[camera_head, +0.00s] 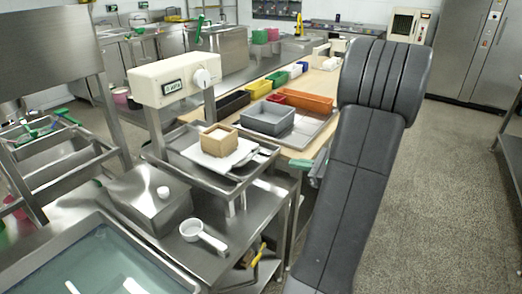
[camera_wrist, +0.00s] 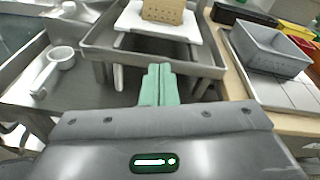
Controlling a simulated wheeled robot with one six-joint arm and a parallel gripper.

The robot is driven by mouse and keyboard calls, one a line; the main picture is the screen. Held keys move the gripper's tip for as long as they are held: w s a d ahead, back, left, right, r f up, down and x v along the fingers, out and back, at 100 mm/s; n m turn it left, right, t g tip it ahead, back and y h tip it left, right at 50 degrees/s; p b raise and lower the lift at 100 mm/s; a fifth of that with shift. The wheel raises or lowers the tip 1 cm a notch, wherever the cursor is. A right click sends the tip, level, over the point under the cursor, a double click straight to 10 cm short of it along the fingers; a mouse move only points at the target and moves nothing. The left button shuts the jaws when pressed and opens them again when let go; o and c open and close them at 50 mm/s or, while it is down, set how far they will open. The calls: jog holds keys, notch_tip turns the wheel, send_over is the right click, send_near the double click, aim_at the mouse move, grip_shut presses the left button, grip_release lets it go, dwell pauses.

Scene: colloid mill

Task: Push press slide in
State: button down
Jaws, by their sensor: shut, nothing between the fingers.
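The press has a cream head (camera_head: 175,80) with a dial, on metal posts. Its metal slide tray (camera_head: 243,178) sticks out in front of the head. A white board (camera_head: 212,160) lies on the tray, and a tan box mould (camera_head: 219,140) sits on it, forward of the head. In the wrist view the tray rim (camera_wrist: 207,69), board (camera_wrist: 184,27) and perforated mould (camera_wrist: 163,11) are straight ahead. My gripper (camera_wrist: 158,68) has green fingers shut together, empty, at the tray's near edge; contact cannot be told. In the head view my arm hides most of the gripper.
A white handled cup (camera_head: 203,235) stands on the steel table left of the tray. A grey bin (camera_head: 267,118) and an orange bin (camera_head: 304,101) sit on the wooden bench to the right. A water-filled basin (camera_head: 95,265) is front left. Open floor lies right.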

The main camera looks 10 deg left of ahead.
jog(key=m, duration=0.3)
send_near(252, 156)
jog(key=x, duration=0.6)
jog(key=shift+w+a+f, duration=0.15)
jog(key=shift+a+f, duration=0.05)
jog(key=shift+a, duration=0.1)
jog(key=shift+a, duration=0.15)
jog(key=r+x, duration=0.1)
jog(key=x, duration=0.4)
jog(key=r+x, duration=0.1)
jog(key=x, duration=0.4)
jog(key=r+p+x, duration=0.1)
jog(key=x, duration=0.4)
jog(key=shift+w+a, duration=0.3)
jog(key=shift+a, duration=0.1)
jog(key=shift+w+a, duration=0.1)
jog(key=shift+a, duration=0.1)
jog(key=shift+r, duration=0.2)
jog(key=shift+w+a+r, duration=0.1)
jog(key=shift+r, duration=0.05)
